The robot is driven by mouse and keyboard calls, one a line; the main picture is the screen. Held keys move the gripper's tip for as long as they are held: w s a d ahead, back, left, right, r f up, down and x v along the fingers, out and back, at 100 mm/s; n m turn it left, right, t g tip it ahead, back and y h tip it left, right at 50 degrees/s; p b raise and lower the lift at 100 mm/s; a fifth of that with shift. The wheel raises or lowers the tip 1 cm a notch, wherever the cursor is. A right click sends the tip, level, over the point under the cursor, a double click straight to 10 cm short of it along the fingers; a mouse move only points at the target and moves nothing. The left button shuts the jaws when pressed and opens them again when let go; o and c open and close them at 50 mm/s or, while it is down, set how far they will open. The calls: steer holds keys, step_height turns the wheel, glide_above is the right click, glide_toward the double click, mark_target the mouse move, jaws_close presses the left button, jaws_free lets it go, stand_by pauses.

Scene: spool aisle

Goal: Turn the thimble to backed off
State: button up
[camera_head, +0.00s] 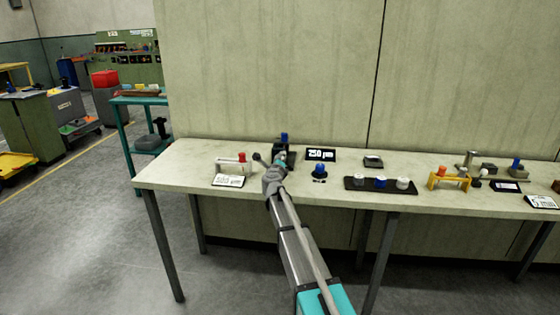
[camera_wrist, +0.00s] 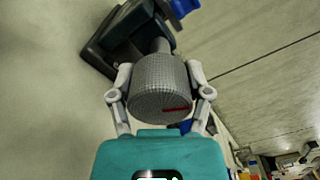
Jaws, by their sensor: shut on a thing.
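The thimble (camera_wrist: 160,88) is a grey knurled drum in the middle of the wrist view. A red mark shows near the lower right of its end face. My gripper (camera_wrist: 159,85) has one finger on each side of the drum and is shut on it. Behind the thimble is a dark stand (camera_wrist: 112,42) that carries it, with a blue part at its top. In the head view my gripper (camera_head: 274,172) is at the stand (camera_head: 284,153) on the bench, and my arm hides the thimble there.
The bench (camera_head: 207,153) stands against a panelled wall. A display reading 250 µm (camera_head: 320,155) is right of the stand. A blue-topped piece (camera_head: 319,171) and a black tray (camera_head: 371,184) lie farther right. A white-and-red item (camera_head: 240,161) and a small card (camera_head: 228,180) are left.

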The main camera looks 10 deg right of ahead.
steer(key=c, duration=0.3)
steer(key=shift+n, duration=0.9)
steer(key=o, duration=1.1)
steer(key=shift+o, duration=0.2)
steer(key=shift+s, duration=0.1)
steer(key=v, duration=1.1)
steer(key=shift+s+a, duration=0.15)
steer(key=shift+s, duration=0.2)
